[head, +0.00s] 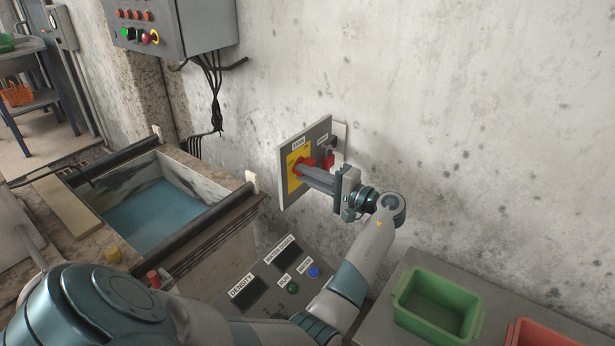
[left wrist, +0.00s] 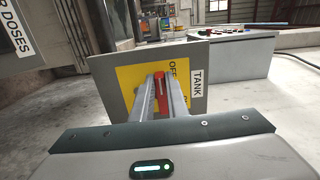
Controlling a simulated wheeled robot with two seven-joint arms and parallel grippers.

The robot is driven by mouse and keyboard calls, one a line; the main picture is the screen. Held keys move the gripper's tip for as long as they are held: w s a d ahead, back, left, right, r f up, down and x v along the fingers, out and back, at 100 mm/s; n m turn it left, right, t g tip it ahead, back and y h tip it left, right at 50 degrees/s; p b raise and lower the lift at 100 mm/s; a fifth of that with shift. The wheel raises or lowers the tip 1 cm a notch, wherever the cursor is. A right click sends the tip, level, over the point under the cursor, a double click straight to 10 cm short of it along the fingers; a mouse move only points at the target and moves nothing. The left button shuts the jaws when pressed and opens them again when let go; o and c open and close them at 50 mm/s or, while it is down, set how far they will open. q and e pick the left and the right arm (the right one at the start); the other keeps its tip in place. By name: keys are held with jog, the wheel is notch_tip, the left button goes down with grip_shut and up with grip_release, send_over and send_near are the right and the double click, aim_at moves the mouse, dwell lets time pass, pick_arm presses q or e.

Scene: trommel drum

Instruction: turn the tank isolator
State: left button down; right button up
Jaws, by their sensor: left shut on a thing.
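The tank isolator is a red rotary handle (head: 303,167) on a yellow plate (head: 292,181), set in a grey panel (head: 318,130) labelled TANK on the wall. In the left wrist view the red handle (left wrist: 160,86) sits between my fingers in front of the yellow plate (left wrist: 128,76), where the letters OFF show in part. My left gripper (head: 308,172) reaches the panel and is shut on the red handle. The fingers hide part of the handle and plate. My right gripper is not in view.
A water-filled tank (head: 245,190) with dark rails lies left of the panel. A console (head: 262,308) with displays and buttons sits below. A green bin (head: 401,290) and a red bin (head: 512,336) stand at the lower right. A control box (head: 190,30) with hanging cables is above left.

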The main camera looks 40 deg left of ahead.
pick_arm(q)
jog(key=shift+f, duration=0.15)
jog(key=c, duration=1.7)
grip_release()
jog(key=shift+c, duration=0.2)
jog(key=shift+d, duration=0.15)
